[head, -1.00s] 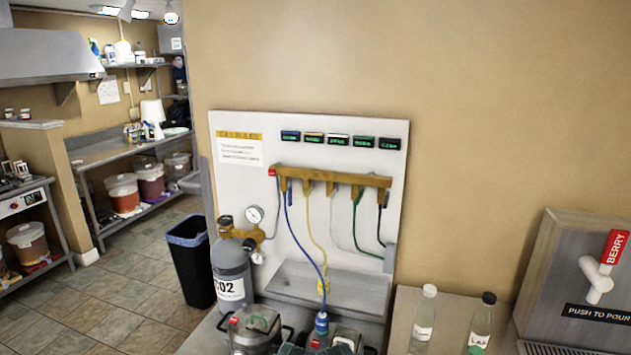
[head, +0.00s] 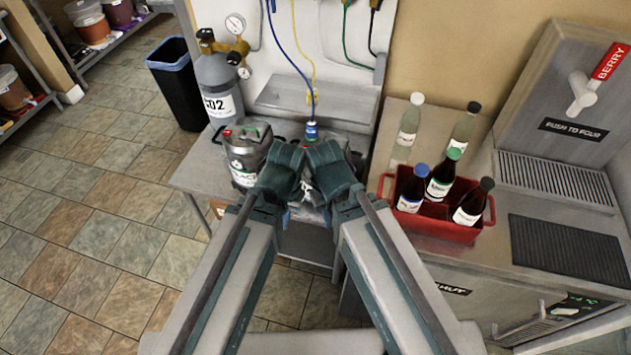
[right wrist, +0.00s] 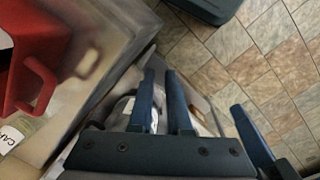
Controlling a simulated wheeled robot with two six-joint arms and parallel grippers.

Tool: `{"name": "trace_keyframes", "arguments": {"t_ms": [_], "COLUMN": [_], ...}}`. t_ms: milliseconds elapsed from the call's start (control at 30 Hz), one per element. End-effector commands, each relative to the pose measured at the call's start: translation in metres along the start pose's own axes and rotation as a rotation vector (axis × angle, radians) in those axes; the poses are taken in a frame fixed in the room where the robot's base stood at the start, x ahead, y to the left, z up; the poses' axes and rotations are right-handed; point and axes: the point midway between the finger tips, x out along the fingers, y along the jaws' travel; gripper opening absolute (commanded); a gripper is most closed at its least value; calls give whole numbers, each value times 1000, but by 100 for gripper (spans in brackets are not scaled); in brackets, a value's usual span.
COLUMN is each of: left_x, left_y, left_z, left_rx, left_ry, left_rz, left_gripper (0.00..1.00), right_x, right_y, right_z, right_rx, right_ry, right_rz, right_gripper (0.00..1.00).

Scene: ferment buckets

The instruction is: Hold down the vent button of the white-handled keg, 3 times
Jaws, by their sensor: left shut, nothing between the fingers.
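A grey keg (head: 247,155) with a partly readable label stands on the steel table, left of my grippers. Its top shows a red patch and a green part. A second keg (head: 348,142) stands beside it under a blue connector (head: 312,132) and is mostly hidden behind my grippers. I cannot make out a white handle or a vent button. My left gripper (head: 284,158) is shut and empty, in front of the kegs. My right gripper (head: 328,160) is close beside it. Its fingers show in the right wrist view (right wrist: 162,95) with a narrow gap, nothing clearly held.
A CO2 cylinder (head: 216,85) stands behind the left keg, with a blue hose (head: 292,55) nearby. A red crate (head: 440,228) with dark bottles and two clear bottles (head: 405,130) are at right, beside a drip tray (head: 555,180). A black bin (head: 180,85) stands left.

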Motion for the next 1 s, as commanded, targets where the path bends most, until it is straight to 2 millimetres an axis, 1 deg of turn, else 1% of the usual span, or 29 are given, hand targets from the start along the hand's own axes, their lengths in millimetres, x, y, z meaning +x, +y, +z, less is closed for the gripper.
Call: {"name": "trace_keyframes", "arguments": {"t_ms": [33, 67, 1000], "left_x": [0, 0, 0], "left_y": [0, 0, 0], "left_z": [0, 0, 0], "left_rx": [0, 0, 0], "left_ry": [0, 0, 0], "left_rz": [0, 0, 0], "left_gripper": [0, 0, 0], "right_x": [0, 0, 0], "right_y": [0, 0, 0], "right_z": [0, 0, 0], "right_rx": [0, 0, 0], "right_ry": [0, 0, 0], "right_rz": [0, 0, 0], "right_gripper": [5, 0, 0]}}
